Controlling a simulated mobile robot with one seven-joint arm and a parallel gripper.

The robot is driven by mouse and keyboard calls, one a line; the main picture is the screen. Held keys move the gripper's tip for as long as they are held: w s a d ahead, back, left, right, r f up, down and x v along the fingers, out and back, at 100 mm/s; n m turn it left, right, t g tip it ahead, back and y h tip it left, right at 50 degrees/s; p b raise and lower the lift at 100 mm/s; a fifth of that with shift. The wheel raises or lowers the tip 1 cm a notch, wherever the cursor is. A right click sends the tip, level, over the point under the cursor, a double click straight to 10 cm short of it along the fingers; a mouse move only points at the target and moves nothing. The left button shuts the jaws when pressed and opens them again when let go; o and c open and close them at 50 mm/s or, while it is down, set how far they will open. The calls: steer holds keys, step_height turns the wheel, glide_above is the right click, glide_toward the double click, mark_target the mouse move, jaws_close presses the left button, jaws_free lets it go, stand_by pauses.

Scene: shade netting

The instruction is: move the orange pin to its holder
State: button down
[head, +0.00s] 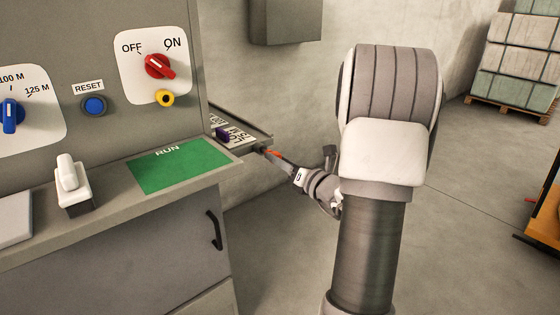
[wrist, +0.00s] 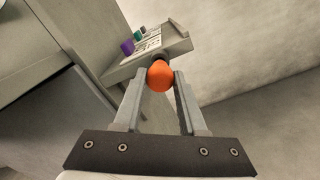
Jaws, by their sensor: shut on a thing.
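The orange pin (wrist: 160,77) is between the fingertips of my gripper (wrist: 160,84) in the wrist view, its rounded orange end facing the camera. In the head view a bit of the orange pin (head: 273,153) shows at the tip of my gripper (head: 279,158), close to the front edge of a small side shelf (head: 255,144). The shelf has white printed labels and also shows in the wrist view (wrist: 172,46). A purple pin (head: 222,134) stands on it. The pin's far end and the holder's opening are hidden; I cannot tell whether the pin touches the shelf.
The wrist view also shows a teal pin (wrist: 139,36) behind the purple one. A grey machine cabinet (head: 120,245) with a green RUN panel (head: 185,160) stands left of the shelf. A wall is behind it. Open floor (head: 480,200) lies to the right.

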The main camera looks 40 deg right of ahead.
steer(key=shift+w, duration=0.45)
stand_by(0.5)
steer(key=shift+w+a, duration=0.1)
steer(key=shift+w, duration=0.55)
steer(key=shift+c, duration=1.9)
jaws_free()
steer(key=shift+s, duration=0.15)
steer(key=s+d+p, duration=0.1)
steer(key=s+p, duration=0.2)
steer(key=s, duration=1.4)
steer(key=shift+d, duration=0.2)
